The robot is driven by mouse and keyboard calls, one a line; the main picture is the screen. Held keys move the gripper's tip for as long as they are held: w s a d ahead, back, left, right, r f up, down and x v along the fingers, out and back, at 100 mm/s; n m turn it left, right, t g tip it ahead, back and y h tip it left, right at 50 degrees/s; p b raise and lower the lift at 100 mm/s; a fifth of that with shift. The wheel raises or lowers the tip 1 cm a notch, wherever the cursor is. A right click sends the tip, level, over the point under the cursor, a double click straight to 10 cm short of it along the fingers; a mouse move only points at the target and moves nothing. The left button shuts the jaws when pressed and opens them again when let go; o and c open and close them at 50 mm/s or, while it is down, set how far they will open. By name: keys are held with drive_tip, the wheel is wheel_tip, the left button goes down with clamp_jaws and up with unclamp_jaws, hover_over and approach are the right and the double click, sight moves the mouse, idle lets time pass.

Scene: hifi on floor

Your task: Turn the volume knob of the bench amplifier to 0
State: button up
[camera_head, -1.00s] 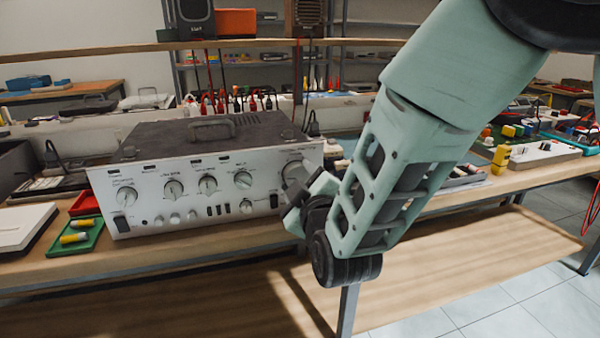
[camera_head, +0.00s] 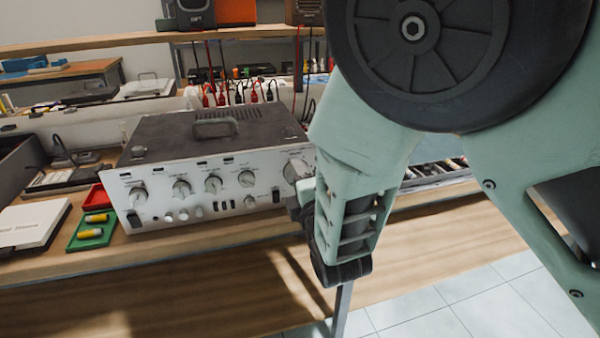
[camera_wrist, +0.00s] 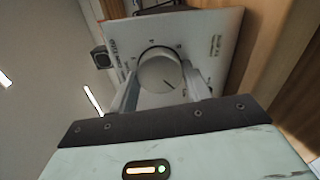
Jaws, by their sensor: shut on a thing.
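The bench amplifier (camera_head: 150,216) is a grey-black box with a silver front panel of knobs and switches, standing on the wooden bench. Its large volume knob (camera_head: 296,169) is at the right end of the panel, partly hidden by my arm. In the wrist view the silver round knob (camera_wrist: 158,72) sits between the two fingers of my gripper (camera_wrist: 162,92), which is shut on its sides. A dark pointer line on the knob's face points to the lower right of the picture. Scale figures show around it, including a 4; most are too small to read.
A green tray (camera_head: 78,243) with yellow cylinders, a red tray (camera_head: 97,197) and a white box (camera_head: 30,224) lie left of the amplifier. Red and black leads (camera_head: 240,92) hang behind it. The bench's front edge runs below the panel.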

drive_tip(key=shift+n, duration=0.5)
drive_tip(key=o, duration=1)
drive_tip(key=shift+s, duration=0.15)
drive_tip(key=shift+p+v, duration=3.8)
drive_tip(key=shift+v, duration=4.85)
